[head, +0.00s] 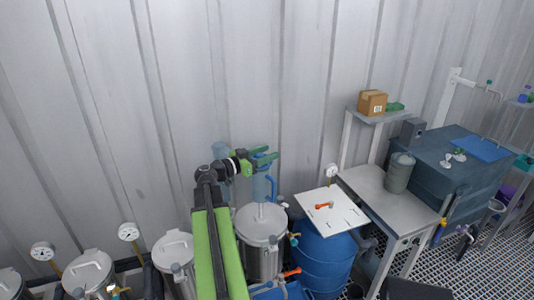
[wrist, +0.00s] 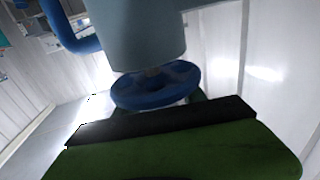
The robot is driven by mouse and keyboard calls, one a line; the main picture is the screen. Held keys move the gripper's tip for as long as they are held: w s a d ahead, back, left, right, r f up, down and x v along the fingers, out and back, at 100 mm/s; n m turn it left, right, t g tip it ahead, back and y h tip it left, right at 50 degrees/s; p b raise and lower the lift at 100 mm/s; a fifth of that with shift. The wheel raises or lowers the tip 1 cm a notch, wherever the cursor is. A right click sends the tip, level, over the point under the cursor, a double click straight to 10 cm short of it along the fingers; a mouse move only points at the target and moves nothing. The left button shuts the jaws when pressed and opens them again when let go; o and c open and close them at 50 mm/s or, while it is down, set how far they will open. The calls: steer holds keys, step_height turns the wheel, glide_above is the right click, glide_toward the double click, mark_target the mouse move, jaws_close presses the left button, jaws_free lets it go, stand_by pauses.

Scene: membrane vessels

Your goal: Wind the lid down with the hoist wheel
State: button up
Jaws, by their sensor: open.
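The hoist wheel (wrist: 155,86) is a blue spoked wheel in the middle of the wrist view, mounted on the end of a pale blue-grey cylinder (wrist: 143,38). My gripper (head: 266,158), with green fingers, is open and empty in the head view, up by the back wall near a pale blue post (head: 261,188). In the wrist view a green finger with a black edge lies just in front of the wheel and overlaps its lower rim; I cannot tell whether they touch. I cannot make out the wheel in the head view. A silver vessel with a lid (head: 262,218) stands below my gripper.
Several silver lidded vessels (head: 175,244) and dial gauges (head: 129,232) line the wall at left. A blue drum (head: 325,262) with a white board (head: 338,207) and a grey bench (head: 378,192) stand at right. A curved blue pipe (wrist: 68,28) is beside the cylinder.

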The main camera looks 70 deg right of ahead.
jaws_close()
steer(key=shift+w+d+m+g+y, duration=0.1)
steer(key=shift+m+g+y, duration=0.3)
steer(key=shift+g, duration=0.1)
steer(key=shift+m+g+y, duration=0.5)
steer(key=shift+g, duration=0.1)
steer(key=shift+s+a+m+g+y, duration=0.4)
steer(key=shift+m+g+y, duration=0.3)
steer(key=shift+y, duration=0.2)
jaws_free()
steer(key=shift+w, duration=0.1)
